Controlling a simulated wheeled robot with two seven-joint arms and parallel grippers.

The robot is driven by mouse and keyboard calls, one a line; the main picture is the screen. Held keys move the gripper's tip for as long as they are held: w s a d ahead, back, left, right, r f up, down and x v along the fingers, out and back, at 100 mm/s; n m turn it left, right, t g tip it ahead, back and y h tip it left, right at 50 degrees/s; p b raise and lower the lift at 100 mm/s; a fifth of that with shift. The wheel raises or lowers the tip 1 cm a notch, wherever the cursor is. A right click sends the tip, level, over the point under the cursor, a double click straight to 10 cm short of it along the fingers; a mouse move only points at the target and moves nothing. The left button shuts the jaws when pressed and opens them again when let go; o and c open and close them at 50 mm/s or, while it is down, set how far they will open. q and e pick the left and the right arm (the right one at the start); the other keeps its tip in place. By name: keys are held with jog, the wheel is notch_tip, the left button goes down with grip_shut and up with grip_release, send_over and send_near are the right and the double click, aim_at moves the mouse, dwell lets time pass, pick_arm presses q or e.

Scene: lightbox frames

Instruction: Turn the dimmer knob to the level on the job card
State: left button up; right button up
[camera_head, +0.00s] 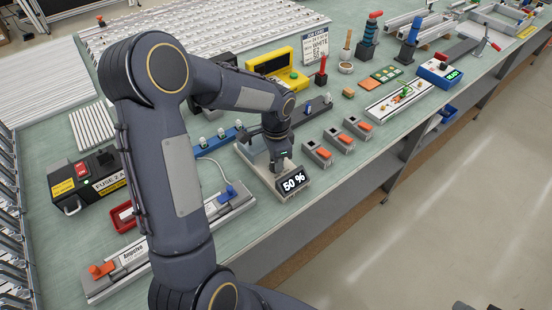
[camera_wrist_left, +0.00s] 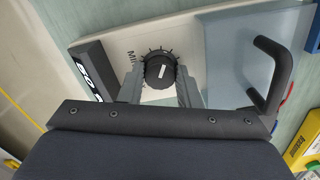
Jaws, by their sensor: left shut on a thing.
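The dimmer box, a pale tilted unit (camera_head: 246,151), stands at the front of the green bench. Its black display (camera_head: 292,181) appears to read 60 %. My left gripper (camera_head: 281,166) points down over the box and hides the knob in the head view. In the left wrist view the black ribbed dimmer knob (camera_wrist_left: 160,72), with a white mark, sits between the two fingers of my left gripper (camera_wrist_left: 159,82), which is shut on it. The job card (camera_head: 315,44) stands at the back; WHITE can be read, the figures below are too small to be sure. My right gripper is out of view.
Orange-topped switch blocks (camera_head: 339,139) stand just right of the dimmer box. A blue rail with bulbs (camera_head: 217,140) lies to its left, and a black fuse box (camera_head: 88,178) further left. A yellow-framed unit (camera_head: 271,61) stands behind. The bench edge is close in front.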

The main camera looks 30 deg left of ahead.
pick_arm(q)
jog(key=o, duration=1)
jog(key=shift+c, duration=0.2)
notch_tip(320, 180, up, 8)
jog(key=shift+f, duration=0.1)
jog(key=s+d+r+n+t+h, duration=0.2)
jog(key=s+n, duration=0.3)
jog(key=s, duration=0.6)
jog(key=s+d+r+n+t+h, duration=0.1)
jog(key=s+d+r+n+t, duration=0.1)
jog(key=s, duration=0.9)
jog(key=d+n+t, duration=0.1)
jog(key=d+n, duration=0.1)
jog(key=d, duration=0.1)
jog(key=shift+d+r+n+t+h, duration=0.15)
jog(key=shift+r+n+t+h, duration=0.15)
jog(key=shift+r+n+h, duration=0.1)
